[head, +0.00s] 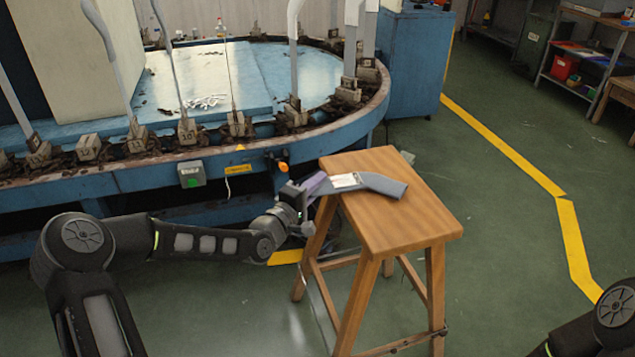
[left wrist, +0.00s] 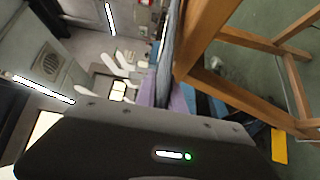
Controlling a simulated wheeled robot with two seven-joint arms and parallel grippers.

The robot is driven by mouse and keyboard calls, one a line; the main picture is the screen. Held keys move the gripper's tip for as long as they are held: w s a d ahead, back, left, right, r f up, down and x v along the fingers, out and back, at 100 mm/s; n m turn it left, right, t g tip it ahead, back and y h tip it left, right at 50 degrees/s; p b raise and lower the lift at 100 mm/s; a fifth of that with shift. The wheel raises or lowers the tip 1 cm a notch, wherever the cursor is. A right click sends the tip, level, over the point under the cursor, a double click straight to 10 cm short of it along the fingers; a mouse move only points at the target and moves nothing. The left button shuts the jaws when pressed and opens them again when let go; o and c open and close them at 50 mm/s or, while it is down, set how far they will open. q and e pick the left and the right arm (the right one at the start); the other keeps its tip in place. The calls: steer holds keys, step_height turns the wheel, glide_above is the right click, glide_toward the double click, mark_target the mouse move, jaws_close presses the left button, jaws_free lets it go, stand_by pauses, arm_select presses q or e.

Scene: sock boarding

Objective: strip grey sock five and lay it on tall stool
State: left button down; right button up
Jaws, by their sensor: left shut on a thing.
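A grey sock (head: 378,184) with a white label band and a purple end (head: 318,186) lies across the top of the tall wooden stool (head: 425,218), at its left side. My left gripper (head: 304,194) is shut on the purple end, just off the stool's left edge. In the left wrist view, the purple cloth (left wrist: 182,97) and a grey strip of the sock (left wrist: 168,55) show beside the stool's wood (left wrist: 205,38); the fingertips are hidden. I cannot read a number on this sock. My right gripper is out of view.
A blue conveyor (head: 100,183) with a curved rim stands behind the stool, carrying several upright boards in numbered bases, some with grey socks (head: 292,50). A control box (head: 191,174) sticks out from its side. Green floor right of the stool is clear. Shelving (head: 585,65) stands far right.

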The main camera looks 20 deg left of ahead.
arm_select(q)
steer(key=c, duration=1)
jaws_free()
steer(key=shift+f, duration=0.2)
steer(key=shift+f+b, duration=0.45)
steer(key=shift+b, duration=0.1)
steer(key=shift+s, duration=0.1)
stand_by(0.3)
steer(key=p+v, duration=0.2)
steer(key=v, duration=0.5)
steer(key=shift+s+p, duration=0.3)
steer(key=shift+s, duration=0.1)
